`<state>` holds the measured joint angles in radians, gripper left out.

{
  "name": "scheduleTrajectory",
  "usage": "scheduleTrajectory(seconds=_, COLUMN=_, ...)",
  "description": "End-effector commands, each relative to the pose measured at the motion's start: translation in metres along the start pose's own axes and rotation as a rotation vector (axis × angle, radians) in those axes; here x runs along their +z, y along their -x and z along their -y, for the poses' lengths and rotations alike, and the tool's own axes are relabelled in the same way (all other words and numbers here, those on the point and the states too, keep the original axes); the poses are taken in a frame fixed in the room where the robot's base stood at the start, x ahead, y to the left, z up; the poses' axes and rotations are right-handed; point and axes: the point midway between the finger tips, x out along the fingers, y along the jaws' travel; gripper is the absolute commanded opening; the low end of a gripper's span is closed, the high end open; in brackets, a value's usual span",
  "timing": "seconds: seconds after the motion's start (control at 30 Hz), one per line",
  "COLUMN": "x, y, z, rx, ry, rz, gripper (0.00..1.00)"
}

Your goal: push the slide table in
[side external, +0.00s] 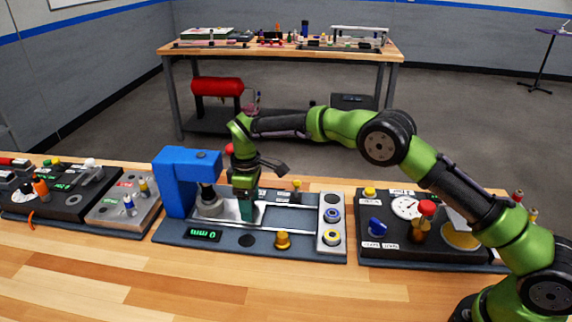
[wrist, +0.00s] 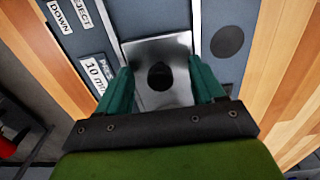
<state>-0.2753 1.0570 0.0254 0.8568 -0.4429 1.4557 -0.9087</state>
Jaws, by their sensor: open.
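The slide table is a silver plate (wrist: 168,50) with a dark round spot or knob on it, lying between two light rails in the wrist view. In the side external view its bright plate (side external: 222,214) shows at the foot of the blue press frame (side external: 177,180), partly hidden by my gripper. My gripper (wrist: 163,88) points down over the plate. Its two teal fingers are apart, one on each side of the dark spot, with nothing seen held between them. It also shows in the side external view (side external: 246,212). Whether the fingertips touch the plate is unclear.
Another panel with a gauge (side external: 407,207) stands to the right, and more panels (side external: 75,200) stand left. The wooden bench front is clear.

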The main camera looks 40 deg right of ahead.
Motion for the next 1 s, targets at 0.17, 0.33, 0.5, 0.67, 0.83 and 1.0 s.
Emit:
scheduleTrajectory(seconds=0.17, x=0.0, y=0.002, z=0.0, rx=0.0, ry=0.0, rz=-0.001, gripper=0.68)
scheduleTrajectory(seconds=0.33, x=0.0, y=0.015, z=0.0, rx=0.0, ry=0.0, rz=-0.001, gripper=0.68)
scheduleTrajectory(seconds=0.5, x=0.0, y=0.028, z=0.0, rx=0.002, ry=0.0, rz=-0.001, gripper=0.68)
scheduleTrajectory(seconds=0.67, x=0.0, y=0.041, z=0.0, rx=0.002, ry=0.001, rz=-0.001, gripper=0.68)
scheduleTrajectory(seconds=0.83, x=0.0, y=0.055, z=0.0, rx=0.001, ry=0.0, rz=-0.001, gripper=0.68)
scheduleTrajectory(seconds=1.0, x=0.0, y=0.067, z=0.0, rx=0.002, ry=0.0, rz=-0.001, gripper=0.68)
